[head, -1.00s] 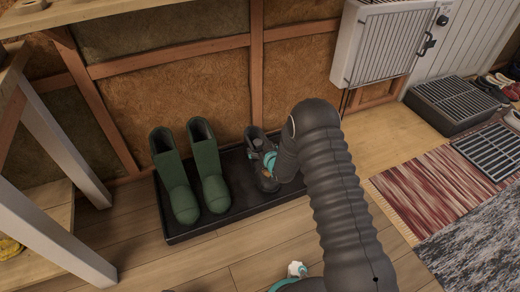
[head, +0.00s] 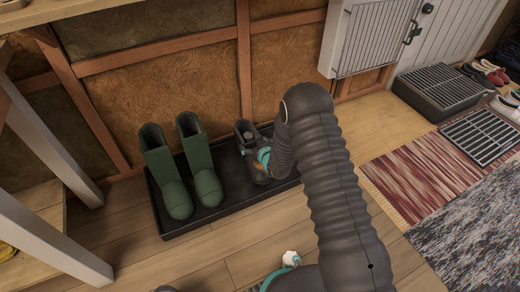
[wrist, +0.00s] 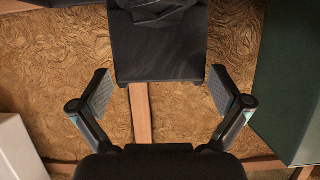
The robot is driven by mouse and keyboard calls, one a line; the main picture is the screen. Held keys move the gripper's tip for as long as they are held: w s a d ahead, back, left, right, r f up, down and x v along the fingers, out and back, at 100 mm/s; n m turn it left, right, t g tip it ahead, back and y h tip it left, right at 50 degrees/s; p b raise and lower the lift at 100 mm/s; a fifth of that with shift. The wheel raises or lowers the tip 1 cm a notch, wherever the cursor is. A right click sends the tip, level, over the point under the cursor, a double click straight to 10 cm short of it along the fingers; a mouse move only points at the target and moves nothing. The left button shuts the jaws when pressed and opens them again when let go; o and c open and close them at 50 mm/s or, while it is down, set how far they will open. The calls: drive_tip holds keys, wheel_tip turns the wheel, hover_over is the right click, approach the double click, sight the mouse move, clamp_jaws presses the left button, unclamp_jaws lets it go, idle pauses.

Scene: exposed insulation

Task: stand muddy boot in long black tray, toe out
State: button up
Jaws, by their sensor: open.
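The muddy boot (head: 244,131) is dark grey with brown patches. It stands upright in the right part of the long black tray (head: 205,218), its toe pointing out into the room. My gripper (head: 258,157) is at the boot and partly hides it; my arm covers the tray's right end. In the wrist view, my gripper (wrist: 161,93) is open, its two fingers spread apart. The boot's dark upper (wrist: 160,55) shows ahead between the fingers, with a gap on each side.
A pair of green boots (head: 198,160) stands in the tray's left part. An insulated wall with wooden studs is close behind. A white heater (head: 365,40) hangs at upper right, and a bench leg (head: 50,235) stands at left.

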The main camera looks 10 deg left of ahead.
drive_tip(key=v, duration=0.9)
drive_tip(key=shift+p, duration=0.4)
drive_tip(key=w+d+r+m+h, duration=0.1)
drive_tip(key=d+r+h, duration=0.1)
drive_tip(key=d+r, duration=0.35)
drive_tip(key=w+d+r+h, duration=0.1)
drive_tip(key=w+d+r, duration=0.1)
drive_tip(key=r, duration=0.6)
drive_tip(key=s+d+r+m+g+h, duration=0.1)
drive_tip(key=s+d+r+h, duration=0.15)
drive_tip(key=d+r, duration=0.35)
drive_tip(key=s+d+r+m+h, duration=0.1)
drive_tip(key=s+d+r+m, duration=0.1)
drive_tip(key=s+d+r, duration=0.45)
drive_tip(key=s+d+r+m+g, duration=0.1)
drive_tip(key=s+r, duration=0.3)
drive_tip(key=s, duration=0.5)
drive_tip(key=s+d+r+m+g+h, duration=0.1)
drive_tip(key=s+d+r, duration=0.3)
drive_tip(key=s, duration=0.5)
drive_tip(key=s+d+r+m+g, duration=0.1)
drive_tip(key=s+d+r+g, duration=0.1)
drive_tip(key=s, duration=0.7)
wheel_tip(320, 180, up, 2)
drive_tip(key=shift+s+d, duration=0.3)
drive_tip(key=shift+d, duration=0.25)
drive_tip(key=shift+h, duration=0.25)
